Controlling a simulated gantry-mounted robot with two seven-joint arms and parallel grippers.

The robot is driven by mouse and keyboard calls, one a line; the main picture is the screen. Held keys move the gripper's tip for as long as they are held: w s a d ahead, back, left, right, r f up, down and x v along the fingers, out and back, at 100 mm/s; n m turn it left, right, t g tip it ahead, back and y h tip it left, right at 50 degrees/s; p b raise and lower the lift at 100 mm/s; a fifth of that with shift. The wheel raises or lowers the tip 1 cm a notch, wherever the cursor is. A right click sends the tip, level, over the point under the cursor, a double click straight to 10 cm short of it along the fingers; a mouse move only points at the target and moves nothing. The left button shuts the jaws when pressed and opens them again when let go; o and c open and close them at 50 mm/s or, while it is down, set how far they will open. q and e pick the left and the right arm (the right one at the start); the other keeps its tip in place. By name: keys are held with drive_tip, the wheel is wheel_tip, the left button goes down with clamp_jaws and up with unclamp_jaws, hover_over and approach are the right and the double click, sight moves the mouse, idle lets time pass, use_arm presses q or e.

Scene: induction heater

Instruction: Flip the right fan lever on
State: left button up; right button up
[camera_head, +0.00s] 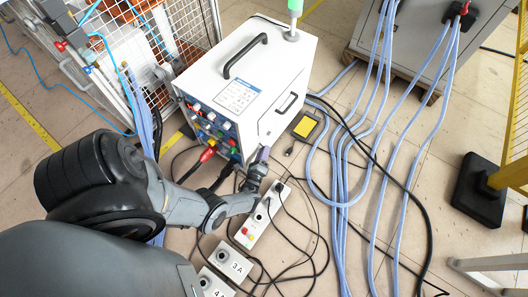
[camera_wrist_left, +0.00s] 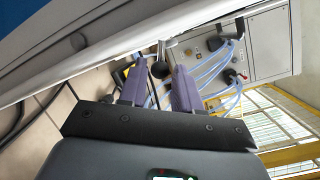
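The white cabinet (camera_head: 272,65) stands at the centre of the head view, with knobs, lights and plugs on its front panel (camera_head: 209,124). I cannot make out which part is the right fan lever; the parts there are too small. My left gripper (camera_head: 262,156) is at the cabinet's lower front corner, beside its right side. In the left wrist view its two purple fingers (camera_wrist_left: 159,86) are apart with nothing held between them. A pale cabinet surface (camera_wrist_left: 75,38) runs close past the fingers there. My right gripper is not in view.
A white control box (camera_head: 263,213) and smaller boxes, one labelled 3A (camera_head: 232,262), lie on the floor among black cables. Blue hoses (camera_head: 345,150) run to a grey cabinet (camera_head: 425,40). A wire cage (camera_head: 180,35) stands left. A yellow-black post (camera_head: 485,190) stands right.

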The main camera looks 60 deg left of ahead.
use_arm(q)
drive_tip(key=shift+w+a, duration=0.3)
drive_tip(key=shift+a, duration=0.05)
clamp_jaws()
